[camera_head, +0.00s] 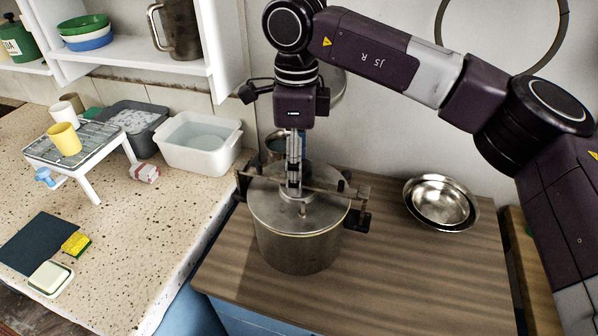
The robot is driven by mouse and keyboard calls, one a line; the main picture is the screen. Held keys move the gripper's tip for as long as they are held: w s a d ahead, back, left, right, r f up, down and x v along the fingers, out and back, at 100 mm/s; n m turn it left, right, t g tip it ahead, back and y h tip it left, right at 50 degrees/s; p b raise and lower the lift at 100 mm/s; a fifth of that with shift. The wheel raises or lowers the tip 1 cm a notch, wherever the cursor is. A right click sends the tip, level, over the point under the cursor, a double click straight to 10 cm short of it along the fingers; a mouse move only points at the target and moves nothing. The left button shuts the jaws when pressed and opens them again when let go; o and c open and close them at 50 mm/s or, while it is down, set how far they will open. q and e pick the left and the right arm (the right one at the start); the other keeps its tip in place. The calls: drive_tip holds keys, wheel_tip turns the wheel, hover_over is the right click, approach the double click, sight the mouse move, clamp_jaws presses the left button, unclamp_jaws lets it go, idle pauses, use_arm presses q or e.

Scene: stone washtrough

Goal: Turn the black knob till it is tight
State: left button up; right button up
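A steel pot (300,252) with a flat metal lid (265,208) stands on the wooden counter. A metal bar (328,187) lies across the lid, with small black parts near its ends. A black block (360,220) sticks out at the pot's right side, perhaps a handle. My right gripper (294,190) points straight down over the middle of the lid, its narrow silver fingers close together at the bar. No black knob shows clearly at the centre; the fingers hide that spot. I cannot tell whether they grip anything. My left gripper is not in view.
Nested steel bowls (440,202) stand right of the pot on the wooden counter (420,285). On the speckled counter (130,255) at left are a white basin (198,143), a grey tub (136,122) and a small rack (84,146) with a yellow cup. The front of the wooden counter is clear.

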idle(0.3)
drive_tip(key=shift+r+n+p, duration=0.15)
drive_tip(key=shift+n+p, duration=0.3)
drive_tip(key=shift+n, duration=0.75)
drive_tip(key=n+p, duration=0.1)
drive_tip(key=n, duration=0.4)
drive_tip(key=shift+d+n, duration=0.1)
drive_tip(key=shift+n, duration=0.2)
drive_tip(key=n, duration=0.4)
drive_tip(key=shift+w+n+p, duration=0.1)
drive_tip(key=shift+n+p, duration=0.3)
drive_tip(key=n, duration=0.3)
